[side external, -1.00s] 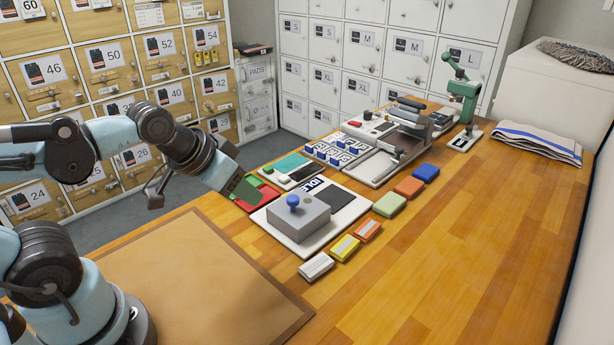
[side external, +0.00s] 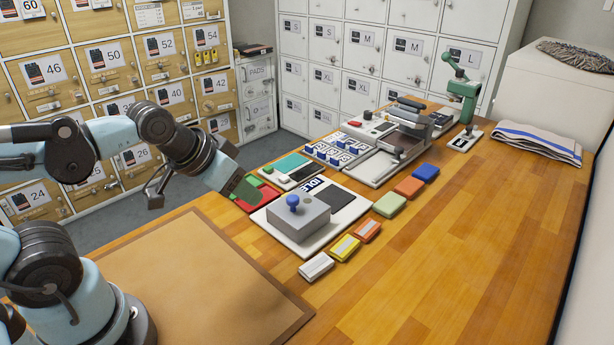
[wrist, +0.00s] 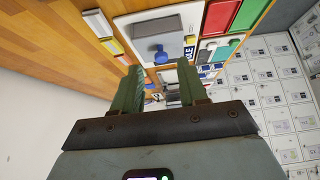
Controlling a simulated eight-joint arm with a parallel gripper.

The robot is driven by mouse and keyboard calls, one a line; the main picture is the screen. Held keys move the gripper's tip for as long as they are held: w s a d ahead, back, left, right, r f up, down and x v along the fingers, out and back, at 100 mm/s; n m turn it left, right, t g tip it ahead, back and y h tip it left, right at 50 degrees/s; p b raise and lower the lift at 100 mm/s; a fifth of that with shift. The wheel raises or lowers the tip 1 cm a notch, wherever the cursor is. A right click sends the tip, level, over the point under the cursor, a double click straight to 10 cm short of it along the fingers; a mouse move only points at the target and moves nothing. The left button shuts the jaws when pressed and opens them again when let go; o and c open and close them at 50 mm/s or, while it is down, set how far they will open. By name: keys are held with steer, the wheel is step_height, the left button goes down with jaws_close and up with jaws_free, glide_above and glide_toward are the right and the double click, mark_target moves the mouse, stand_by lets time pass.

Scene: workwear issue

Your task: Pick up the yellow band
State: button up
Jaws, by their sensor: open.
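The yellow band (side external: 344,247), a small yellow block with a pale stripe along its top, lies on the wooden table between a white band (side external: 316,267) and an orange band (side external: 367,230). It also shows in the wrist view (wrist: 112,46), left of my fingers. My gripper (side external: 243,189) hangs in the air over the left edge of the table, well away from the yellow band, across the grey box from it. In the wrist view its two green fingers (wrist: 160,68) stand apart with nothing between them.
A grey box with a blue knob (side external: 298,214) stands on a white board beside the bands. Green (side external: 389,204), orange-brown (side external: 409,186) and blue (side external: 425,173) blocks lie in a row behind. A brown mat (side external: 190,280) covers the near left.

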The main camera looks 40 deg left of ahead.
steer(key=shift+o, duration=0.4)
steer(key=shift+w, duration=0.1)
steer(key=g, duration=0.7)
glide_above(350, 240)
step_height(350, 240, down, 2)
steer(key=shift+n, duration=0.3)
step_height(350, 240, down, 12)
steer(key=shift+d, duration=0.1)
steer(key=c, duration=0.8)
